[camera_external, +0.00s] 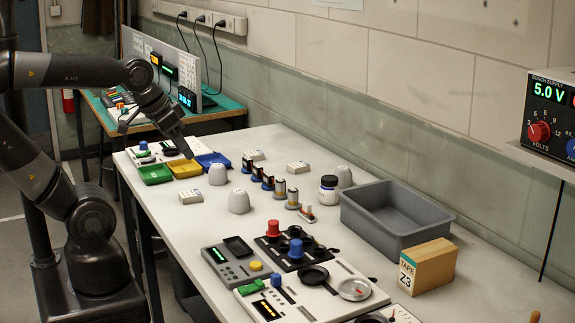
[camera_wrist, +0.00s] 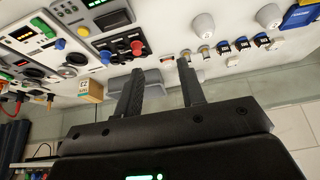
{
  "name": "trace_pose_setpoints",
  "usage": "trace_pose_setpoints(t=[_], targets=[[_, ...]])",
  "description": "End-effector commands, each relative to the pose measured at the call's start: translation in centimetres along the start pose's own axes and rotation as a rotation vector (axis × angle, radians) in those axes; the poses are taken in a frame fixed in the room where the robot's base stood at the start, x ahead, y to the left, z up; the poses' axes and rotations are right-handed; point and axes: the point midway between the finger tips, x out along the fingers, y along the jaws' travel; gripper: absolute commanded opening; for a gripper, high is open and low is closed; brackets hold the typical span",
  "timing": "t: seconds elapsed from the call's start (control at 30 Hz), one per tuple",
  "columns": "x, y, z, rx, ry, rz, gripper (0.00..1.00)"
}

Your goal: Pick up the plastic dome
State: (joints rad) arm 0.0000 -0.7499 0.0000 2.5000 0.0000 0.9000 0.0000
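Several pale grey plastic domes stand on the white bench. In the external view one (camera_external: 239,201) is near the bench's middle, another (camera_external: 217,174) behind it, and a third (camera_external: 344,177) by the grey bin. Two domes show at the top of the wrist view, one (camera_wrist: 203,25) left of the other (camera_wrist: 268,16). My gripper (camera_external: 187,154) is at the far end of the bench, above the coloured trays and apart from the domes. In the wrist view my gripper (camera_wrist: 160,66) has its fingers spread with nothing held between them.
Blue (camera_external: 212,160), yellow (camera_external: 186,169) and green (camera_external: 155,174) trays sit at the far end. Small spools and a jar (camera_external: 328,188) stand mid-bench. An open grey bin (camera_external: 410,240) and a tape box (camera_external: 427,267) are at right. Control panels (camera_external: 240,266) fill the near end.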

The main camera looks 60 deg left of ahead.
Motion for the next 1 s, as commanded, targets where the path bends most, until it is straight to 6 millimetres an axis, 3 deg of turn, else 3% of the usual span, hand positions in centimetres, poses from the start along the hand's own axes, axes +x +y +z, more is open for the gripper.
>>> trace_pose_setpoints(t=[0.3, 0.8, 1.0], targets=[[0.0, 0.0, 0.0, 0.0, 0.0, 0.0, 0.37], [0.0, 0.0, 0.0, 0.0, 0.0, 0.0, 0.78], [0.0, 0.0, 0.0, 0.0, 0.0, 0.0, 0.79]])
